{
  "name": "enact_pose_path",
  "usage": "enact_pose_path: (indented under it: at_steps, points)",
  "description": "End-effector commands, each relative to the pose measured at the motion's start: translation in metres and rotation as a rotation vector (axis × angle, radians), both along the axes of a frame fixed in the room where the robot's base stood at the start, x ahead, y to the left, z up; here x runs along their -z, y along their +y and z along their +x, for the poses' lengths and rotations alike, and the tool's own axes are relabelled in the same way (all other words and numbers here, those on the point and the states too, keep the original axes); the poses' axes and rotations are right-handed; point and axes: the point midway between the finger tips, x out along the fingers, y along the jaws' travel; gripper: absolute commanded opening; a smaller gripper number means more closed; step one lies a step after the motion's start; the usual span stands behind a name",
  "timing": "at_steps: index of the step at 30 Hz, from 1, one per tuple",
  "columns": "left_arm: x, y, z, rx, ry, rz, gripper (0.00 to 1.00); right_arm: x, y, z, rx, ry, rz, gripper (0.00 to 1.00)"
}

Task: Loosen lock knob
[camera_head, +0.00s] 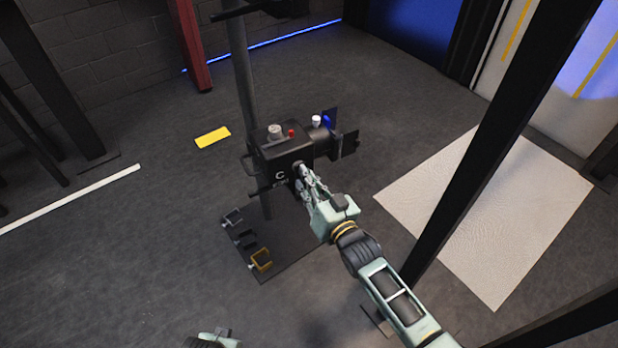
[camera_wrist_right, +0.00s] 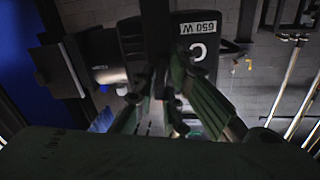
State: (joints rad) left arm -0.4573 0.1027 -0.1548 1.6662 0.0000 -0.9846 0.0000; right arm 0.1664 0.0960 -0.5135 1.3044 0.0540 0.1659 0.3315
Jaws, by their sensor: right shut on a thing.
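A black lamp head (camera_head: 280,160) marked "C" is mounted on a dark upright pole (camera_head: 241,80). In the right wrist view its face (camera_wrist_right: 200,55) carries the labels "650 W" and "C". My right gripper (camera_head: 302,176) reaches in from the lower right, with its fingertips at the side of the lamp head. It is shut on a small part there, which I take to be the lock knob; the fingers mostly hide it. The wrist view shows the fingers (camera_wrist_right: 160,110) close under the housing. Only a pale green piece of my left arm shows at the bottom edge; its fingers are out of view.
A grey knob (camera_head: 275,131), a red button (camera_head: 291,133) and a white-topped knob (camera_head: 316,120) are on the lamp's upper side. Black flaps (camera_head: 350,144) stick out right. A dark floor plate (camera_head: 285,245) bears several small brackets. A black post (camera_head: 490,150) stands right of my arm.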

Motion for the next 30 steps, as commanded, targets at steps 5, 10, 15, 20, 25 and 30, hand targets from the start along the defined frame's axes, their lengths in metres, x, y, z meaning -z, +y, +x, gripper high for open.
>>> enact_pose_path:
  at_steps: [5,10,15,20,25,30]
  points:
    - [0.012,0.001,-0.007,0.002,0.010,0.001,0.40,-0.003,0.002,0.000,-0.002,-0.080,-0.142,0.00]
    - [0.020,0.001,-0.011,0.003,0.014,0.001,0.40,-0.003,0.003,-0.001,-0.003,-0.149,-0.268,0.00]
    - [0.025,0.002,-0.014,0.003,0.016,0.002,0.40,-0.002,0.002,-0.001,-0.002,-0.204,-0.373,0.00]
    - [0.028,0.002,-0.016,0.004,0.019,0.002,0.40,-0.001,0.003,-0.001,-0.003,-0.241,-0.444,0.00]
    - [0.030,0.003,-0.017,0.004,0.019,0.003,0.40,-0.001,0.003,-0.001,-0.004,-0.264,-0.489,0.00]
    - [0.030,0.003,-0.016,0.004,0.015,0.003,0.40,0.000,0.003,-0.001,-0.004,-0.274,-0.509,0.00]
